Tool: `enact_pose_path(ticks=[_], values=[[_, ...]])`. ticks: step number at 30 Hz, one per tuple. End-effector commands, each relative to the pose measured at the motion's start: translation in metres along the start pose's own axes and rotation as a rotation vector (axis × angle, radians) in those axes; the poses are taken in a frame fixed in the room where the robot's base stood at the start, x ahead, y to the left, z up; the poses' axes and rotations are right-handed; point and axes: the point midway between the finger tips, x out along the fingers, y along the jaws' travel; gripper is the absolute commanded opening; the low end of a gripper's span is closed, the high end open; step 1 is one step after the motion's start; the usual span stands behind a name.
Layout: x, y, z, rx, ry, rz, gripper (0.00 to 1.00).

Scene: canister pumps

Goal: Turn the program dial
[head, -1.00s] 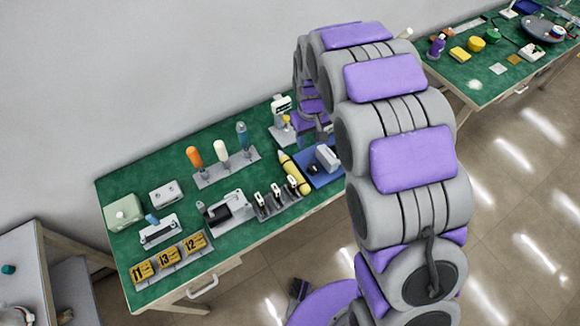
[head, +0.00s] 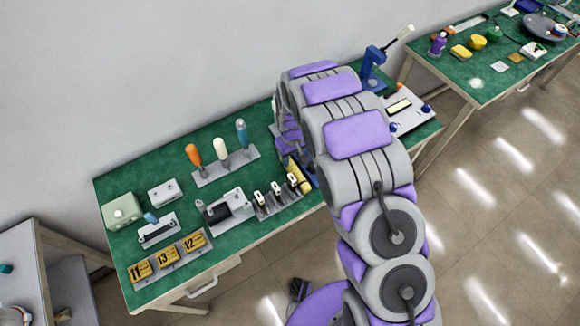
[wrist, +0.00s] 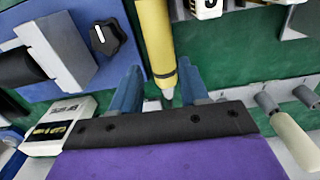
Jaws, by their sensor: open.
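In the wrist view, a black knob (wrist: 107,38) with a white pointer line sits on a blue panel (wrist: 70,12) at the upper left. It looks like the program dial. The pointer runs roughly up and down in the picture. My gripper (wrist: 158,82) is open, its two blue fingers apart, and the knob lies beyond and left of the left finger, not between them. A yellow cylinder (wrist: 157,40) shows ahead between the fingers. In the head view my arm hides the dial and most of the blue panel; the gripper is hardly visible there.
On the green bench, orange, white and blue handles (head: 222,154) stand at the back left. Several small levers (head: 276,195) stand near the front edge. A white unit with a display (head: 405,108) sits to the right of my arm. A grey block (wrist: 55,50) stands beside the dial.

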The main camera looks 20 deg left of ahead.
Motion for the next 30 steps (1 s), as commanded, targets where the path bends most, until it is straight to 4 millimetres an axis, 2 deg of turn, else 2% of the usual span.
enact_pose_path(ticks=[1,8,15,18,25,30], values=[[0.008,0.000,0.000,0.000,-0.002,0.000,0.45],[0.022,0.000,0.000,0.000,0.001,0.000,0.45],[0.056,-0.001,-0.002,0.000,0.001,0.000,0.45],[0.064,-0.002,-0.002,-0.001,0.002,0.000,0.45],[0.065,-0.001,-0.002,0.000,0.003,0.000,0.45],[0.065,-0.001,-0.002,0.000,0.002,0.000,0.28]])
